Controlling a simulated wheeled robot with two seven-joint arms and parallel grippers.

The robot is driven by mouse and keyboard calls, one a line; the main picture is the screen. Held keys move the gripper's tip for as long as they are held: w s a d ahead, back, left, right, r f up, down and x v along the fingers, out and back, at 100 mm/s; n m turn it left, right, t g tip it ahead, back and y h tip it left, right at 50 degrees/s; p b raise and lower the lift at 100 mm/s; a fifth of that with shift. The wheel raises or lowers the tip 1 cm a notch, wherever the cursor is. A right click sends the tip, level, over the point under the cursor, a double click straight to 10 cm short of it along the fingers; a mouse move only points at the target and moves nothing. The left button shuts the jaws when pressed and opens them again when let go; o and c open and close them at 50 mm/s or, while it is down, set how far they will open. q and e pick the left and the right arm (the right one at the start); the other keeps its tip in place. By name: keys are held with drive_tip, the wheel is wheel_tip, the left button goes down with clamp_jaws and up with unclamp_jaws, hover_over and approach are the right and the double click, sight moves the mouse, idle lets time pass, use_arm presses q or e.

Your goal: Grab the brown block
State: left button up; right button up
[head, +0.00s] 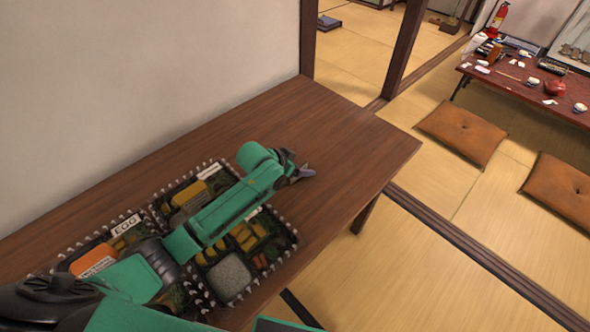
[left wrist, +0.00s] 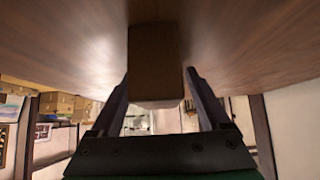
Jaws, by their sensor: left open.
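The brown block (left wrist: 153,62) shows in the left wrist view against the wooden table top (left wrist: 60,45), with its near end between the two fingers. My left gripper (left wrist: 158,73) is open, with one finger on each side of the block; whether either finger touches it I cannot tell. In the head view my left gripper (head: 304,173) is over the brown table (head: 345,150), beyond the circuit-like boards. I cannot make out the block in the head view. My right gripper is not in view.
Under my left arm lie dark boards with white pegs, an orange piece (head: 93,261) and a grey pad (head: 229,277). A pale wall (head: 130,80) borders the table's far left side. The table top right of the gripper is clear. Brown cushions (head: 461,134) and a red low table (head: 520,78) stand farther off.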

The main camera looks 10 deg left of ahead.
use_arm(q)
clamp_jaws()
